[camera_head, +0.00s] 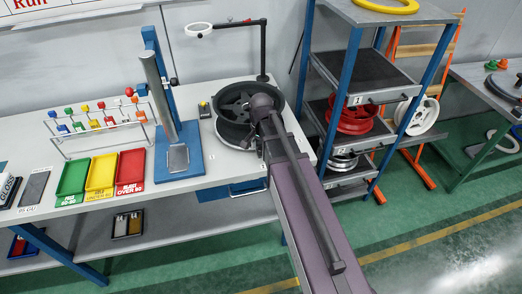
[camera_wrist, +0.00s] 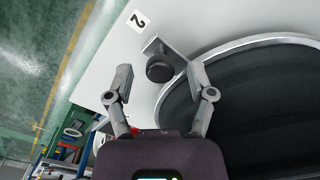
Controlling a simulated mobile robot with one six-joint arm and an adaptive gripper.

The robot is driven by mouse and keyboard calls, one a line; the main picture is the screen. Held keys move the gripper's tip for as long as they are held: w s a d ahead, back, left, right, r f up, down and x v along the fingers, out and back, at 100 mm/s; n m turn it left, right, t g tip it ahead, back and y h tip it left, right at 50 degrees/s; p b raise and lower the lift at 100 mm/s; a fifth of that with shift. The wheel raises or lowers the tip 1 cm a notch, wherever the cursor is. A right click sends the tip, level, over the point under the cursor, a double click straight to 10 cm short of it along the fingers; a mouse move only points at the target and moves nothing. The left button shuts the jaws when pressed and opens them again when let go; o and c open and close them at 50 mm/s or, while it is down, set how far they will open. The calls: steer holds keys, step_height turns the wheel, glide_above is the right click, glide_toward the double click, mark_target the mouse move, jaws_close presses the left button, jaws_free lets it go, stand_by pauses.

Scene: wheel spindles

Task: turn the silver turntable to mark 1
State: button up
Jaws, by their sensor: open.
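The silver turntable shows as a curved bright rim (camera_wrist: 270,41) at the right of the wrist view, with a dark wheel (camera_wrist: 265,105) on it. A grey bracket with a round black knob (camera_wrist: 160,69) stands at its edge, close to the printed mark 2 (camera_wrist: 138,20). My gripper (camera_wrist: 157,78) is open, its fingers on either side of the knob; contact cannot be told. In the head view the dark wheel (camera_head: 232,103) sits on the bench, and my arm hides the gripper and much of the turntable.
A blue stand (camera_head: 180,150) and green, yellow and red trays (camera_head: 130,168) are left on the bench (camera_head: 225,165). A thin lamp-like post (camera_head: 263,50) rises behind the wheel. A blue-framed shelf (camera_head: 340,100) with a red wheel (camera_head: 355,118) stands close on the right.

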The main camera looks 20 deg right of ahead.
stand_by(0.3)
jaws_close()
stand_by(0.3)
